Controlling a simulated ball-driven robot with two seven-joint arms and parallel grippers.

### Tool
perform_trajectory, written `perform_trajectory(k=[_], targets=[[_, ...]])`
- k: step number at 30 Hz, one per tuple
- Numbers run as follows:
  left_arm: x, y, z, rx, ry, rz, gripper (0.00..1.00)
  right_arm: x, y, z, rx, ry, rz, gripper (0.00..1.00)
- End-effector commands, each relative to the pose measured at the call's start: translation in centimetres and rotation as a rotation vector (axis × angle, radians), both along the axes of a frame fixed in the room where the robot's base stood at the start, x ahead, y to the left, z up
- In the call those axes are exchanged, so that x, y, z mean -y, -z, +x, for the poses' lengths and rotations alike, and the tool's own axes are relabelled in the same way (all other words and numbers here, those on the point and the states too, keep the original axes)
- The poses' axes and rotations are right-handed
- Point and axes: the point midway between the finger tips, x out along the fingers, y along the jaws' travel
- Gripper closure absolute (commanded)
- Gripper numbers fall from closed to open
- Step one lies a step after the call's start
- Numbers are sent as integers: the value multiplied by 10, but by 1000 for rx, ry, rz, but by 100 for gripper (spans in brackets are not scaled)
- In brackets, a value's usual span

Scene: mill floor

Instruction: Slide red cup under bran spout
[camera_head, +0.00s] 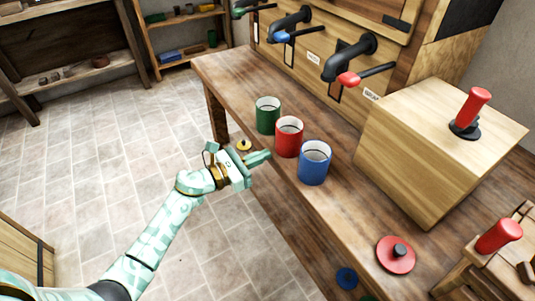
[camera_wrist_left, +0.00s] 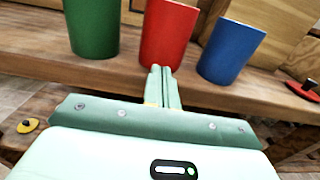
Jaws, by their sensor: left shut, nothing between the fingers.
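The red cup (camera_head: 288,141) stands upright on the wooden bench between a green cup (camera_head: 266,118) and a blue cup (camera_head: 313,167). Three dark spouts stick out of the wooden mill front above the bench: one with a green handle (camera_head: 240,12), one with a blue handle (camera_head: 281,37) and one with a red handle (camera_head: 348,79). Their labels are too small to read surely. My left gripper (camera_head: 267,156) is shut and empty at the bench's front edge, just short of the red cup. In the left wrist view its fingertips (camera_wrist_left: 160,72) overlap the lower red cup (camera_wrist_left: 166,32); contact cannot be told.
A pale wooden box (camera_head: 425,145) with a red-handled lever (camera_head: 473,108) fills the bench's right part. A red disc (camera_head: 396,255) lies in front of it. Another red handle (camera_head: 498,236) stands at the lower right. Bare bench (camera_head: 225,75) lies left of the cups.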

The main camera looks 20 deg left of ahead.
Motion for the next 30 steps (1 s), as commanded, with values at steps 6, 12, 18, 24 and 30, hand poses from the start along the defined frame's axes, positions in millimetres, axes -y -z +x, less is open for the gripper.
perform_trajectory(k=[6,12,18,24,30], targets=[[12,1,15,-2,0,-2,100,-2,3,1,0,2,3,64],[13,0,17,-2,0,-2,100,-5,3,1,1,4,6,64],[14,1,17,-2,0,-2,100,-5,4,1,1,4,7,64],[28,4,36,-3,2,-2,100,-5,13,-4,-12,4,6,64],[35,1,45,-3,-1,0,100,-4,15,-5,-14,3,6,64]])
